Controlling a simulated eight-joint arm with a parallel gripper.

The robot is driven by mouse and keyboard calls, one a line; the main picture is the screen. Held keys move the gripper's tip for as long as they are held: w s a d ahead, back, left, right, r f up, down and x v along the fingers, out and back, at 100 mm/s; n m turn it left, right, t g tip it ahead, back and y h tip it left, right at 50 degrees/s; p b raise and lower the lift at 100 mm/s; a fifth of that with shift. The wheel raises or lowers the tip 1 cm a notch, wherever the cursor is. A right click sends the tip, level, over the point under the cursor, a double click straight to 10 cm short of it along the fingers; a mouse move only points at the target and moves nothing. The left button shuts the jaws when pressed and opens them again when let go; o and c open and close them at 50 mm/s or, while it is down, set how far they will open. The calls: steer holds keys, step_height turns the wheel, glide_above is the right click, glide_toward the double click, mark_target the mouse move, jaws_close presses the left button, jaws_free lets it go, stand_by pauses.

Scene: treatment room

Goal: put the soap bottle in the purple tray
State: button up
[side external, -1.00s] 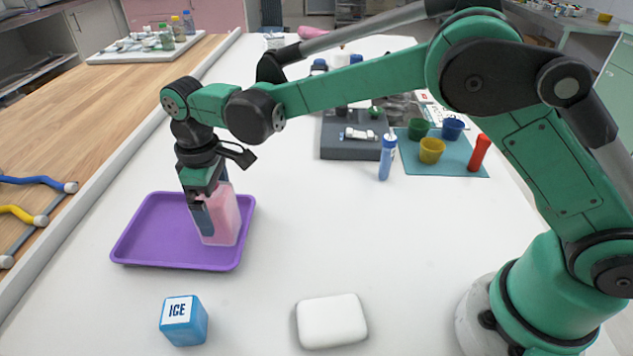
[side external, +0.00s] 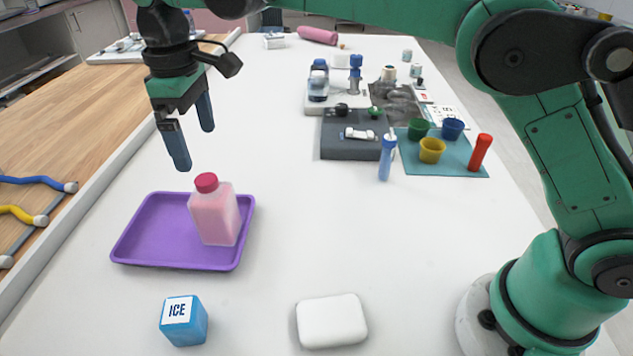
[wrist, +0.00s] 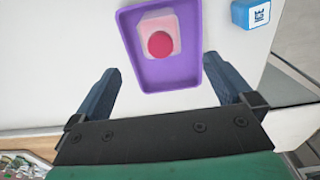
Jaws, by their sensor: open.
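The soap bottle (side external: 215,217) is pink with a red cap and stands upright in the purple tray (side external: 155,235), towards the tray's right side. The wrist view shows the bottle (wrist: 147,28) from above, inside the rim of the tray (wrist: 168,77). My gripper (side external: 193,140) is open and empty, above and behind the bottle, clear of it. In the wrist view my gripper's two fingers (wrist: 168,92) are spread wide with nothing between them but the tray's near part below.
A blue ice block (side external: 184,322) and a white rounded block (side external: 331,321) lie in front. A blue tube (side external: 386,160), a grey stand (side external: 345,143) and a teal mat (side external: 462,167) with cups are to the right. The middle of the white table is clear.

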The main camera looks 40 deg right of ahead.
steer(key=shift+d+r, duration=0.15)
steer(key=shift+r, duration=0.15)
steer(key=s+d+m+t, duration=0.3)
steer(key=s+d, duration=0.1)
steer(key=d, duration=0.3)
steer(key=s+d+m+t, duration=0.2)
steer(key=s+d+m, duration=0.1)
steer(key=s+d, duration=0.3)
steer(key=s+d+f+m+t, duration=0.2)
steer(key=s+d+f+m, duration=0.1)
steer(key=s+d+f, duration=0.1)
steer(key=shift+d+f, duration=0.15)
steer(key=shift+d, duration=0.5)
